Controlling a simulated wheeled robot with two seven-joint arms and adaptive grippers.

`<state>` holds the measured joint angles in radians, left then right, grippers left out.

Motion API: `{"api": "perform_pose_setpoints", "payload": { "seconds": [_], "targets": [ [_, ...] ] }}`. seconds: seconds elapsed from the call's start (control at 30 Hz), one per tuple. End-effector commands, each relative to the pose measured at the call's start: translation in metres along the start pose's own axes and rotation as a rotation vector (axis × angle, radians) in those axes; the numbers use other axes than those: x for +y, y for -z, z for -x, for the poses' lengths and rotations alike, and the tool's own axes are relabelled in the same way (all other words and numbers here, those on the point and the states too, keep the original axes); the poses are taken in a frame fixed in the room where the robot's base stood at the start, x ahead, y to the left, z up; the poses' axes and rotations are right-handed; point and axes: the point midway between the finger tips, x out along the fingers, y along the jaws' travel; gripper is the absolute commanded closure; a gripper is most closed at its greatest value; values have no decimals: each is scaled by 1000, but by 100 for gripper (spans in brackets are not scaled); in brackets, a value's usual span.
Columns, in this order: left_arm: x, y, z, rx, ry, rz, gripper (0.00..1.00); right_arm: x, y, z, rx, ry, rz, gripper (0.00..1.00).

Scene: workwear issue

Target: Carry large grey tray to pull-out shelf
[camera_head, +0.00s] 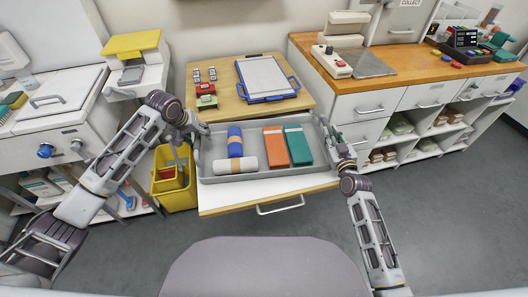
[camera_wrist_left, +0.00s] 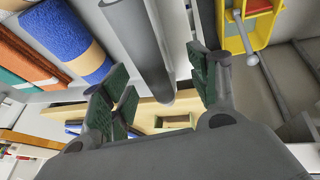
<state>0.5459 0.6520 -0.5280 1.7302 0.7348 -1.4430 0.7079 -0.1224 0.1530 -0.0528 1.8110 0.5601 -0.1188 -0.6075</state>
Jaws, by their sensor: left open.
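The large grey tray (camera_head: 290,173) lies level over the white pull-out shelf (camera_head: 222,198) and appears to rest on it. It holds a blue roll (camera_head: 235,138), a white roll (camera_head: 236,165), an orange pack (camera_head: 275,148) and a teal pack (camera_head: 298,146). My left gripper (camera_head: 194,133) is open at the tray's left end. In the left wrist view its green-padded fingers (camera_wrist_left: 163,92) stand apart on either side of the tray's grey end wall (camera_wrist_left: 138,40). My right gripper (camera_head: 336,146) is at the tray's right end; its fingers are too small to tell their state.
Behind the tray, a wooden top (camera_head: 226,96) carries a blue-edged clipboard (camera_head: 266,78) and small red and green items. A yellow bin (camera_head: 178,196) stands at the left below. A wood-topped cabinet (camera_head: 410,70) stands right. Grey floor is clear at front right.

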Motion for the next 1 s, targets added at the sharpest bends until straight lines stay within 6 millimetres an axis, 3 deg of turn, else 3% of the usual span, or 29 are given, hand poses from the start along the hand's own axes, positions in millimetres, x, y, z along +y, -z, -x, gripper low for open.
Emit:
{"api": "perform_pose_setpoints", "payload": {
  "seconds": [0.57, 1.0],
  "targets": [
    [1, 0, 9, 1, -2, -1, 33, 0, 3, 0, 5, 0, 0, 61],
    [-1, 1, 66, 3, 1, 0, 33, 0, 3, -1, 5, 0, 0, 61]
  ]
}}
